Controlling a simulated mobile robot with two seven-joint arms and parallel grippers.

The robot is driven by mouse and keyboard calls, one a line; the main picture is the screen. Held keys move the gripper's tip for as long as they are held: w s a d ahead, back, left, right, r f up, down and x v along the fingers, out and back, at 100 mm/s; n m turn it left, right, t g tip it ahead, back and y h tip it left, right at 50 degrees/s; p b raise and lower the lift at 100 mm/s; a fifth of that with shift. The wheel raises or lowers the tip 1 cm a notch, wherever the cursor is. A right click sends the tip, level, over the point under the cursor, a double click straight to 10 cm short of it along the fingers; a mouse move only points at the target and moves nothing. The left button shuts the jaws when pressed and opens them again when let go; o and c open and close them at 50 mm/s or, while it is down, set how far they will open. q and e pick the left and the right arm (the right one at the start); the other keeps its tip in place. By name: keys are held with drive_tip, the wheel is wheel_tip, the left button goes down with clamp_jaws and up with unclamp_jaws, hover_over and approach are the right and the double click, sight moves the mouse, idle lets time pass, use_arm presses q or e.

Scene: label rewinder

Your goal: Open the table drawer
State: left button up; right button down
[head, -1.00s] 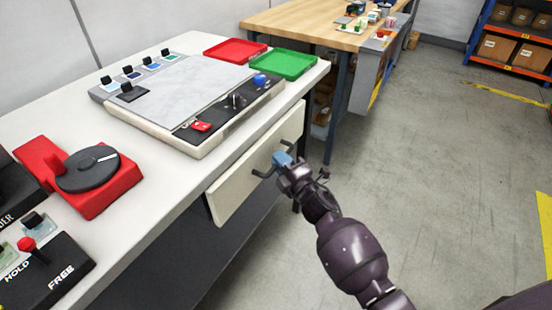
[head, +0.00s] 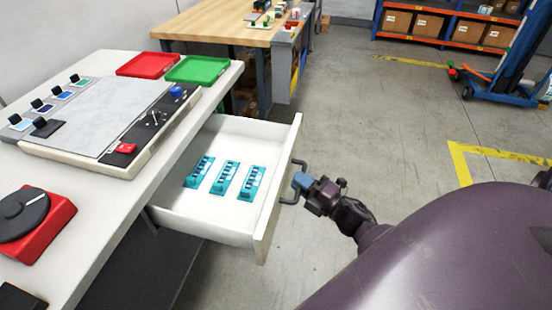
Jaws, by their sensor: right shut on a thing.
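The white table drawer (head: 235,137) stands pulled out from under the white table (head: 80,225). Its front panel (head: 278,190) carries a dark grey bar handle (head: 297,172). Inside the drawer lie three teal parts with dark and white details, side by side: a left one (head: 199,172), a middle one (head: 224,178) and a right one (head: 252,183). My left gripper is not in view.
A grey panel device (head: 110,115), a red tray (head: 147,65) and a green tray (head: 206,71) are on the table. A wooden bench (head: 225,25) stands behind. Floor to the right is clear up to a blue wheeled machine (head: 510,75).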

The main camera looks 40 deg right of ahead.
drive_tip(key=shift+s+d, duration=0.8)
drive_tip(key=shift+s, duration=0.25)
drive_tip(key=shift+s+d, duration=0.75)
drive_tip(key=shift+s, duration=0.25)
drive_tip(key=c, duration=1.1)
unclamp_jaws()
drive_tip(key=shift+c, duration=0.2)
drive_tip(key=v, duration=1)
drive_tip(key=shift+s, duration=0.4)
drive_tip(key=shift+d, duration=0.15)
